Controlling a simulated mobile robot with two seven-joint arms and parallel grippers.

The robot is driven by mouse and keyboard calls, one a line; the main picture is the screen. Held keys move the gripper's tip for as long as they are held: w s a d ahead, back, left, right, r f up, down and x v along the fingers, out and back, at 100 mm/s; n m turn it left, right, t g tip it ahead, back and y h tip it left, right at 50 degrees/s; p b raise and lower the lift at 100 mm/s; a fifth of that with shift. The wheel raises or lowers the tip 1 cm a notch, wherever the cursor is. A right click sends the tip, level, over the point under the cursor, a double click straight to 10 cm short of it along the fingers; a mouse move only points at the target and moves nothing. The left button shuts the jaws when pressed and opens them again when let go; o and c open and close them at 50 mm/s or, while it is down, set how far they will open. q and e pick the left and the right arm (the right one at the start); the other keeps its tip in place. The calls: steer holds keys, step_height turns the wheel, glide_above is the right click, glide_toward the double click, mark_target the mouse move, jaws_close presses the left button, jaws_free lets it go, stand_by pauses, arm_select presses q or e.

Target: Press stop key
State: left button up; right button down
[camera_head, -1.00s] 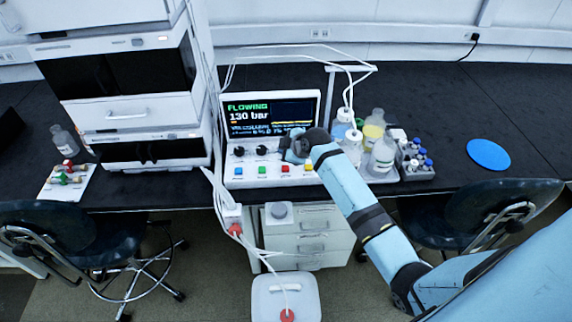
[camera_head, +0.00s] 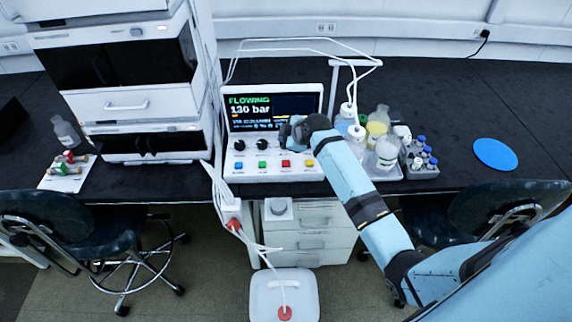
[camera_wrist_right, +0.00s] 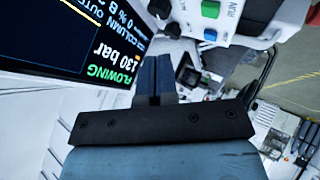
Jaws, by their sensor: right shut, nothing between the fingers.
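The pump panel (camera_head: 228,176) stands on the bench with a row of coloured keys: blue (camera_head: 238,166), green (camera_head: 262,165), red (camera_head: 286,164) and yellow (camera_head: 309,163). Their labels are too small to read in the head view. The screen (camera_head: 262,112) reads FLOWING and 130 bar. My right gripper (camera_head: 286,132) is shut and empty, in front of the screen's lower right part and above the red key in the picture. The wrist view shows its closed fingers (camera_wrist_right: 155,80) beside the screen, with the green key (camera_wrist_right: 211,9), marked RUN, and blue key (camera_wrist_right: 210,34). My left gripper is out of view.
Bottles (camera_head: 386,152) and a vial rack (camera_head: 420,158) stand right of the panel. White tubes run over the screen and down the panel's left side. A tall instrument stack (camera_head: 135,105) is at the left. The bench near the blue disc (camera_head: 495,154) is clear.

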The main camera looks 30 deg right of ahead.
steer(key=b, duration=0.5)
glide_above(285, 164)
step_height(285, 164, down, 5)
steer(key=shift+f, duration=0.2)
steer(key=shift+d+f, duration=0.1)
steer(key=shift+f, duration=0.7)
steer(key=shift+f+b, duration=0.35)
steer(key=shift+f, duration=0.05)
stand_by(0.5)
steer(key=shift+f, duration=0.4)
